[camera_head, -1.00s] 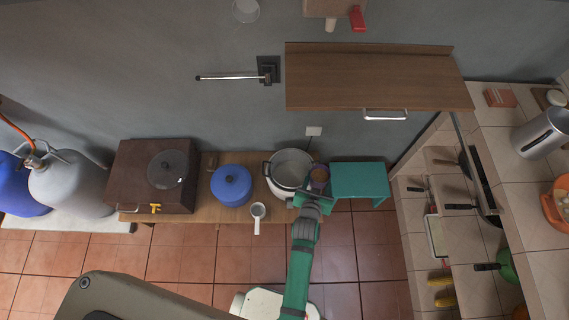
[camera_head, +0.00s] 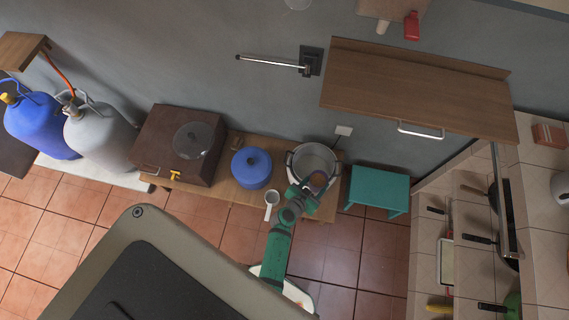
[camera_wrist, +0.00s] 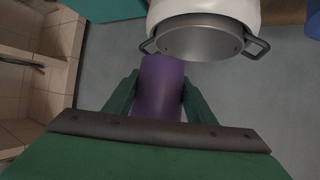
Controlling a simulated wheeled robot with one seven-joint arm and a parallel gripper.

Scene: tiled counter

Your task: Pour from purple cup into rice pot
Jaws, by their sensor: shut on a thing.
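The purple cup (camera_wrist: 161,88) is clamped between the two green fingers of my gripper (camera_wrist: 157,97) in the wrist view. In the head view the cup (camera_head: 318,180) is small, at the front right rim of the rice pot, and looks tilted. The rice pot (camera_head: 313,158) is white with a grey metal inside and side handles, open at the top, on the wooden bench. In the wrist view the pot (camera_wrist: 205,14) lies just beyond the cup's far end. I cannot tell whether cup and pot touch, nor see anything flowing.
A blue lidded pot (camera_head: 251,168) and a white handled cup (camera_head: 271,204) stand left of the rice pot on the wooden bench (camera_head: 222,190). A teal stool (camera_head: 379,184) stands to the right. A wooden shelf (camera_head: 420,90) juts from the wall above.

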